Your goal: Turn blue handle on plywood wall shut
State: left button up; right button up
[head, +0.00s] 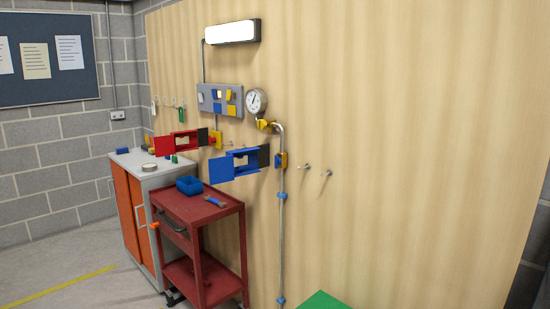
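The plywood wall (400,150) fills the middle and right of the head view. A grey vertical pipe (282,235) runs down it. A small blue handle (284,160) sits on this pipe below the bend, beside a yellow-orange part. It is too small for me to tell its exact angle.
A red cart (200,213) with a blue bin (189,185) stands below, beside a grey and orange cabinet (130,220). Two pegs (326,173) stick out right of the pipe. A green surface (323,301) is at the bottom.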

aim_at(277, 160)
jog(key=i+j, duration=0.1)
jog(key=z, duration=0.95)
jog(key=i+j+z, duration=0.1)
jog(key=j+z, duration=1.1)
jog(key=j, duration=0.2)
jog(key=k+j+z, duration=0.15)
jog(key=j+z, duration=0.2)
jog(key=k+j, duration=0.1)
jog(key=j, duration=0.3)
jog(key=k+j+z, duration=0.1)
jog(key=j, duration=0.35)
jog(key=k+j, duration=0.15)
jog(key=j, duration=0.25)
jog(key=k+j+z, duration=0.1)
jog(key=j, duration=0.35)
jog(key=k+j, duration=0.2)
jog(key=j, duration=0.2)
jog(key=k+j, duration=0.1)
jog(key=j, duration=0.3)
jog(key=z, duration=0.05)
